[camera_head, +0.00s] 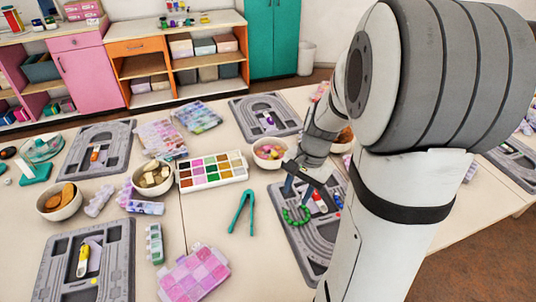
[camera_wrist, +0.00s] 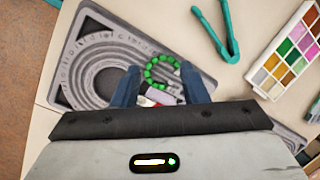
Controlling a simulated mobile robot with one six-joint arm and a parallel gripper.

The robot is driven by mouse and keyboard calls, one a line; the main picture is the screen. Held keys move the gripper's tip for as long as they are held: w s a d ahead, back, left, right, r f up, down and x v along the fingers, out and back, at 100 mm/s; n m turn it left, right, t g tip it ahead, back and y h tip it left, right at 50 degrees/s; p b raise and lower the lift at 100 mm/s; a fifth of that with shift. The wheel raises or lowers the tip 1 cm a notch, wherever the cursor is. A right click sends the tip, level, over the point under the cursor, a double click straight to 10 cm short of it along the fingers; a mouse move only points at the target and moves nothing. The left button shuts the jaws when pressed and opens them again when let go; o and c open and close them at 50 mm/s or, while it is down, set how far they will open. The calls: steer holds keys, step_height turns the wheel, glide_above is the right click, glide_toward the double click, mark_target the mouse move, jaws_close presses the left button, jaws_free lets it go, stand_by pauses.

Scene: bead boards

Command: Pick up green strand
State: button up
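The green strand (camera_head: 296,216) is a loop of round green beads on a grey bead board (camera_head: 300,252). In the wrist view the green strand (camera_wrist: 149,70) shows as an open curve ahead of and between my two blue fingertips. My gripper (camera_wrist: 160,77) is open, with a gap between its fingers and nothing visibly clamped. In the head view my gripper (camera_head: 302,190) reaches down over the board, close to the strand. I cannot tell whether a finger touches the strand. The near part of the board is hidden behind my gripper in the wrist view.
Red and white small items (camera_head: 319,203) lie on the board beside the strand. Teal tweezers (camera_head: 240,211) lie left of the board. A palette of coloured beads (camera_head: 212,171) and a bowl (camera_head: 268,153) stand behind. Bare table lies around the tweezers.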

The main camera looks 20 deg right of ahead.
mark_target(302, 221)
steer(key=d+f+m, duration=0.2)
steer(key=f, duration=0.1)
steer(key=w+d+f+m+y, duration=0.1)
steer(key=d+f+m, duration=0.1)
steer(key=d+f, duration=0.1)
steer(key=w+d+f+m+y, duration=0.1)
steer(key=d+f+m, duration=0.2)
steer(key=f, duration=0.1)
steer(key=shift+w+d+f, duration=0.1)
steer(key=shift+w+f, duration=0.1)
steer(key=shift+f, duration=0.05)
steer(key=x, duration=0.7)
steer(key=shift+a+f, duration=0.1)
steer(key=shift+a, duration=0.4)
steer(key=shift+c, duration=0.3)
jaws_close()
